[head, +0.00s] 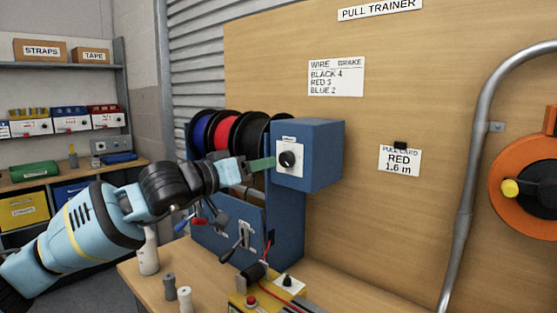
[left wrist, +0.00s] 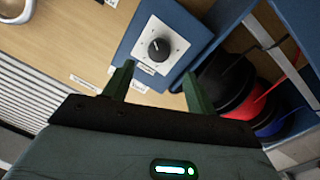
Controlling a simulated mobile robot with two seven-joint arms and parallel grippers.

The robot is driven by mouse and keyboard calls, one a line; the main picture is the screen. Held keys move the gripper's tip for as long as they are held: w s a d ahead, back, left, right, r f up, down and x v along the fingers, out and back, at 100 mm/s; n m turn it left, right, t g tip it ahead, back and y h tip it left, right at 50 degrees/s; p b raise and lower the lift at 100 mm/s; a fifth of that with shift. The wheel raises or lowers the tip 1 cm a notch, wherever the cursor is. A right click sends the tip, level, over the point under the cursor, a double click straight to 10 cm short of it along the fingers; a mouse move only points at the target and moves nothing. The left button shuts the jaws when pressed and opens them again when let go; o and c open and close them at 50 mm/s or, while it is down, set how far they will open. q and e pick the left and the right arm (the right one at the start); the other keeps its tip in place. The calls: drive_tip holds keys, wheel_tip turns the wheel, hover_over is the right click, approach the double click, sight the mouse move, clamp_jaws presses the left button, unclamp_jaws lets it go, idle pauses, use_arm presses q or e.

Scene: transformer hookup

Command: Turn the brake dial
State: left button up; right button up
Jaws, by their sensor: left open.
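The brake dial (head: 288,158) is a black knob on a white plate on the front of a blue box (head: 322,150). In the left wrist view the dial (left wrist: 158,49) sits just beyond the fingertips, roughly centred between them. A pale pointer mark shows on the knob; the number it points at is too small to read. My left gripper (head: 262,164) has green fingers and is just left of the dial in the head view. In the left wrist view this gripper (left wrist: 158,78) is open and empty, with its fingers apart. My right gripper is not in view.
Blue, red and black wire spools (head: 222,132) stand behind the box. A wall card (head: 336,77) lists brake numbers by wire colour; another card (head: 400,161) reads "RED 1.6 m". The bench (head: 190,262) below holds a small yellow-based device (head: 262,300). A metal pipe (head: 470,170) stands at right.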

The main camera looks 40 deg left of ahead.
sight(284, 161)
use_arm(q)
drive_tip(key=w, duration=0.1)
drive_tip(key=w+p, duration=0.1)
drive_tip(key=w, duration=0.1)
drive_tip(key=w+d, duration=0.1)
drive_tip(key=w, duration=0.1)
drive_tip(key=shift+w+r+p, duration=0.15)
drive_tip(key=shift+w+p, duration=0.1)
drive_tip(key=shift+p, duration=0.15)
drive_tip(key=shift+w+d, duration=0.15)
drive_tip(key=shift+w, duration=0.55)
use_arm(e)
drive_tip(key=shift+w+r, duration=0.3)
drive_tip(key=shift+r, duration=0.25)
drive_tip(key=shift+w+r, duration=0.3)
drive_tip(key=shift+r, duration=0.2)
use_arm(q)
drive_tip(key=shift+f, duration=0.2)
drive_tip(key=c, duration=1)
